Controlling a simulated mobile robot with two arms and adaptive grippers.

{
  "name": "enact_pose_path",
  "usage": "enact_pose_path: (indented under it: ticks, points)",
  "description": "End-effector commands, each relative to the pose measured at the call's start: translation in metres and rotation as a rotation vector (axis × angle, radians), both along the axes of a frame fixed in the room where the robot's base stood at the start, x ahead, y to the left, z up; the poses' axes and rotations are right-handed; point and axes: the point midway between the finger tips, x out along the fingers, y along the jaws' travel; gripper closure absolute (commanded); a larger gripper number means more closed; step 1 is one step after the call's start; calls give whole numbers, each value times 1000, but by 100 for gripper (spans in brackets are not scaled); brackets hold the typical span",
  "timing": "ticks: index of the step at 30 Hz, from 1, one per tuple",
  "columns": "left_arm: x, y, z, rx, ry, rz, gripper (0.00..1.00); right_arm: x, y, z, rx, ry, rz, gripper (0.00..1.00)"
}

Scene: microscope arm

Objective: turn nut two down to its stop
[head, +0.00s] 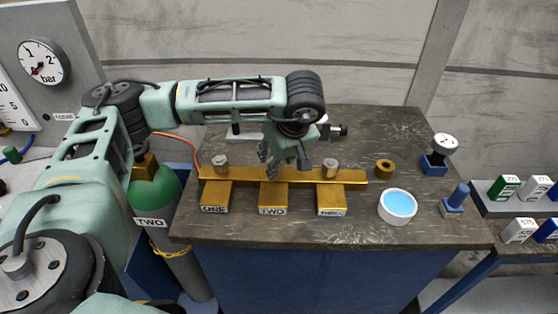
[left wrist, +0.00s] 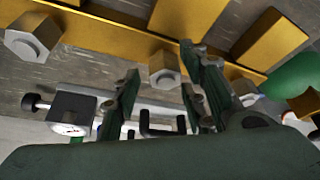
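A brass bar (head: 282,176) runs along the bench with blocks labelled ONE (head: 214,208), TWO (head: 272,210) and THREE (head: 331,212). Grey hex nut one (head: 220,162) and nut three (head: 330,167) stand on the bar. My left gripper (head: 284,160) is above the bar at block TWO, pointing down, and hides nut two in the head view. In the left wrist view nut two (left wrist: 164,70) shows between the spread fingers of my left gripper (left wrist: 160,65), with gaps visible on both sides. I cannot tell how high the fingers are relative to it. My right gripper is out of view.
Behind the bar is a gauge block with a black knob (left wrist: 72,108). To the right are a brass ring (head: 385,168), a white bowl of blue liquid (head: 397,206), a blue-based gauge (head: 440,150) and a blue-handled piece (head: 455,198). A green tank (head: 153,190) stands left.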

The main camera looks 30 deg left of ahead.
Motion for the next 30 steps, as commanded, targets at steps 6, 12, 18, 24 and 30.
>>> enact_pose_path:
  ticks: [6,12,18,24,30]
  points:
    - [-6,-17,44,-2,-7,-4,61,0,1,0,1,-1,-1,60]
    - [-14,-30,79,-1,-7,-5,61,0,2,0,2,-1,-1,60]
    - [-17,-37,97,-1,-5,-4,61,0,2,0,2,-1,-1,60]
    - [-18,-37,100,0,-4,-4,61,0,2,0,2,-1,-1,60]
    - [-18,-37,99,0,-4,-4,61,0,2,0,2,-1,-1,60]
